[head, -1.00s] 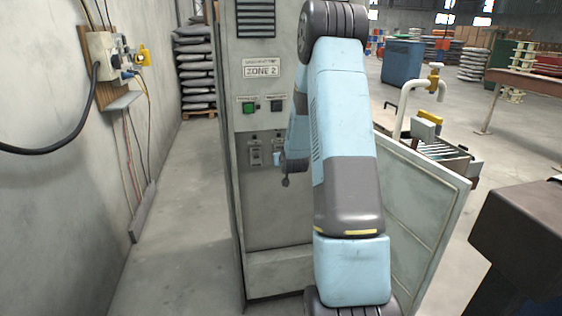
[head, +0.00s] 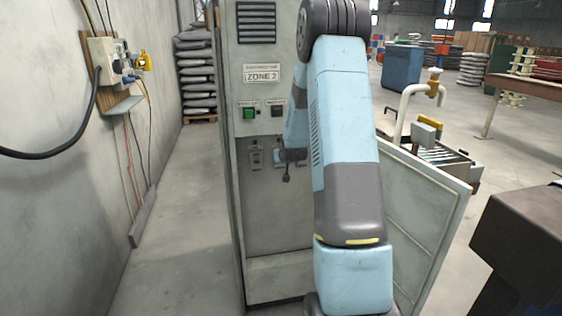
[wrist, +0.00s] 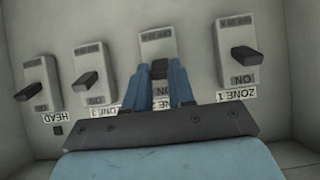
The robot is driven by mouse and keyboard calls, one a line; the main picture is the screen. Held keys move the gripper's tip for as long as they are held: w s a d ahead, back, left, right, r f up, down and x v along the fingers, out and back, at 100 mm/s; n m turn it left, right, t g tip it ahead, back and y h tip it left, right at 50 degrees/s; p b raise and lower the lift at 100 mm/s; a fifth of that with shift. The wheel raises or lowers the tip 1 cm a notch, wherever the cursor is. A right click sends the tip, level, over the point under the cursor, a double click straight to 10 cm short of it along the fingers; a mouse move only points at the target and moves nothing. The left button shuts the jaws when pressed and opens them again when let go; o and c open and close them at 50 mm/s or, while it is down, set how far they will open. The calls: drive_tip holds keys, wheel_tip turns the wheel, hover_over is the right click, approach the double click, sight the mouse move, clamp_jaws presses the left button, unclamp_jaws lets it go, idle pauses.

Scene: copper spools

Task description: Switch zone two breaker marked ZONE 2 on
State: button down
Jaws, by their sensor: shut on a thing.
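The ZONE 2 breaker (wrist: 158,45) is a pale grey switch with a dark lever, second from the right in the wrist view, where the labels appear upside down. My gripper (wrist: 160,72) has its blue fingers on either side of that lever (wrist: 159,67), shut on it. The fingers partly cover the breaker's lower face and ZONE 2 label. In the head view, my gripper (head: 278,157) is at the breaker row inside the open cabinet; my arm hides part of it. The lever's exact setting is hard to tell.
The ZONE 1 breaker (wrist: 238,52) is close on the right; the ZONE 3 (wrist: 90,75) and HEAD (wrist: 38,85) breakers are left. The cabinet (head: 262,210) has its door (head: 425,215) open to the right. A green button (head: 249,113) sits above the breakers.

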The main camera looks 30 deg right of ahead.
drive_tip(key=c, duration=1.4)
unclamp_jaws()
drive_tip(key=shift+w+r, duration=0.2)
drive_tip(key=o, duration=0.4)
drive_tip(key=shift+s+f, duration=0.1)
drive_tip(key=shift+f, duration=0.05)
drive_tip(key=shift+o, duration=0.2)
drive_tip(key=v, duration=1.3)
drive_tip(key=shift+s+a+r, duration=0.15)
drive_tip(key=shift+s+r, duration=0.05)
drive_tip(key=shift+s, duration=0.05)
